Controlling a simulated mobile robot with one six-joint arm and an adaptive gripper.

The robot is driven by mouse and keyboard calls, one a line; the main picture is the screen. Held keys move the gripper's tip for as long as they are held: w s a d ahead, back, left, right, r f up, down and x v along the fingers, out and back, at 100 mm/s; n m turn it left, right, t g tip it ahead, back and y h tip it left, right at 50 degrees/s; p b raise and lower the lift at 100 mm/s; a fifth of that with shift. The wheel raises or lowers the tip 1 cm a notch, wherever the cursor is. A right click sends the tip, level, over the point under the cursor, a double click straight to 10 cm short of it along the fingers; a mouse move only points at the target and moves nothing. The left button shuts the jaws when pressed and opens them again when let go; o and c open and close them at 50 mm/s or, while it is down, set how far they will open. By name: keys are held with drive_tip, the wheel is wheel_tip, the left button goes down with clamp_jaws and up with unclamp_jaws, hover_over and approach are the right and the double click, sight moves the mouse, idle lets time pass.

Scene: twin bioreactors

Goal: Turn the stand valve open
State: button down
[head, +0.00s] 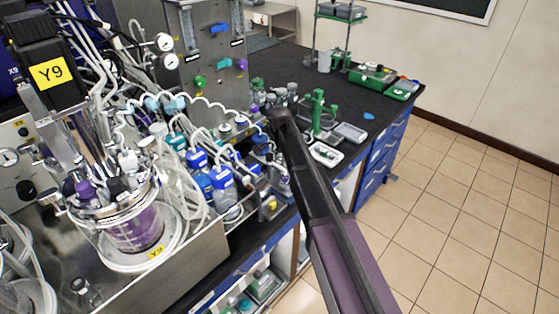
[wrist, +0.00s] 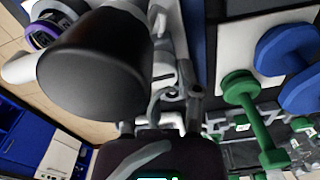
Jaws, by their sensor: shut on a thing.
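In the head view my arm reaches from the bottom right to the bench, and my gripper (head: 277,110) is at its far end among small bottles and fittings; its fingertips are not clear there. In the wrist view the dark gripper body (wrist: 150,152) fills the bottom centre, with a large black rounded part (wrist: 95,65) close in front. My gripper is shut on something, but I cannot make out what. I cannot pick out the stand valve for certain. A steel panel stand (head: 212,52) behind carries a green knob (head: 200,81) and a purple knob (head: 242,64), both apart from my gripper.
A glass vessel with purple liquid (head: 135,225) stands at left, and blue-capped bottles (head: 222,185) crowd the bench left of my arm. A green-posted device (head: 318,105) and white tray (head: 325,153) lie to the right. The tiled floor (head: 470,215) is clear.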

drive_tip(key=n, duration=0.4)
drive_tip(key=shift+n, duration=0.3)
drive_tip(key=n, duration=0.4)
drive_tip(key=shift+d+n, duration=0.1)
drive_tip(key=shift+n, duration=0.2)
drive_tip(key=n, duration=0.4)
drive_tip(key=shift+d+n, duration=0.1)
drive_tip(key=shift+n, duration=2.1)
drive_tip(key=shift+c, duration=1.5)
unclamp_jaws()
